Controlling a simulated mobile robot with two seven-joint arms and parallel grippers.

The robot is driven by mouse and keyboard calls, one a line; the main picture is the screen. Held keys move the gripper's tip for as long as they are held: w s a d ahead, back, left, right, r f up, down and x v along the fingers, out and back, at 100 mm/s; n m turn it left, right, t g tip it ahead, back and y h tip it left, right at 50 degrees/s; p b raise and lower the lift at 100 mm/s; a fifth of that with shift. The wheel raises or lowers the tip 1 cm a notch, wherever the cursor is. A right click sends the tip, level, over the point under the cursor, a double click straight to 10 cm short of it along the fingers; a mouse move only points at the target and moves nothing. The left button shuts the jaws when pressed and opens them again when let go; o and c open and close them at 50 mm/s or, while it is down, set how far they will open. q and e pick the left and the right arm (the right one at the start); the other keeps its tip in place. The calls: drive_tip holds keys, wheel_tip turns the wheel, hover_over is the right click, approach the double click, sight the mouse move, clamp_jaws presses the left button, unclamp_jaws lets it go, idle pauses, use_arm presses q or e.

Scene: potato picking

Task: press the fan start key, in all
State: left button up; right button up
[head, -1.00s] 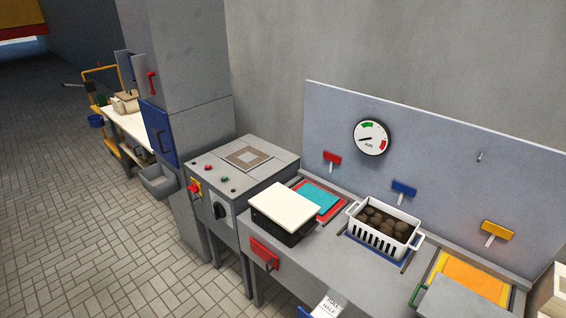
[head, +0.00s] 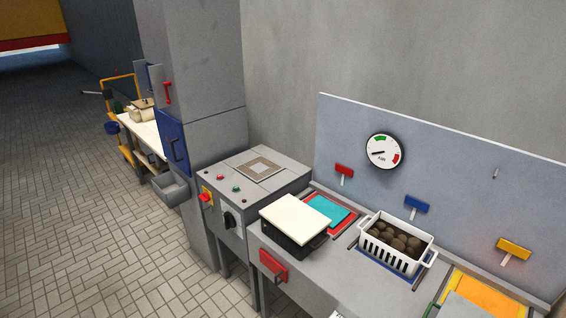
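A grey control cabinet (head: 270,195) stands left of the worktop in the head view. Its top carries a small red button (head: 221,177) and a small green button (head: 236,189) near the left edge, and a square beige-framed plate (head: 259,166). I cannot read any label that tells which one is the fan start key. Neither of my grippers is in view.
A black box with a white lid (head: 296,216) and a white basket of potatoes (head: 397,243) stand on the worktop. A round AIR gauge (head: 385,151) hangs on the back panel. A tall grey column with a blue door (head: 172,143) rises behind the cabinet. The tiled floor (head: 80,220) at left is clear.

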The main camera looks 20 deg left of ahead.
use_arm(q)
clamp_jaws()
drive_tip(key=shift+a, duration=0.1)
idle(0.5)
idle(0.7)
